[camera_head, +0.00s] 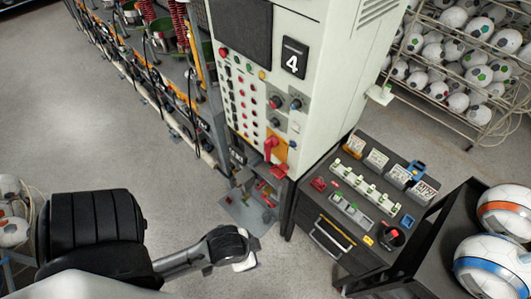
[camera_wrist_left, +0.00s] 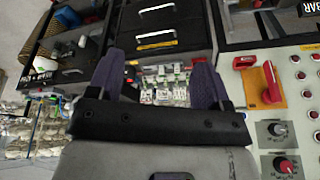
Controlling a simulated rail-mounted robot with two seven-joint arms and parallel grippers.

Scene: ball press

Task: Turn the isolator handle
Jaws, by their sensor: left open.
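The isolator handle (camera_head: 271,148) is a red lever on an orange plate, low on the front of the pale control cabinet (camera_head: 325,70). In the left wrist view the red handle (camera_wrist_left: 269,83) is at the right, beside my fingers and not between them. My left gripper (camera_wrist_left: 157,82) is open and empty, its two dark fingers spread wide. In the head view my left arm reaches in from the lower left, and its wrist (camera_head: 230,246) is below and left of the handle, apart from it. The fingertips are hard to make out there. My right gripper is not in view.
A dark drawer bench (camera_head: 318,238) with switch parts on top stands right of the control cabinet. A black rack with balls (camera_head: 495,262) is at the lower right. A wire ball rack (camera_head: 465,55) stands behind. Open floor (camera_head: 100,125) lies to the left.

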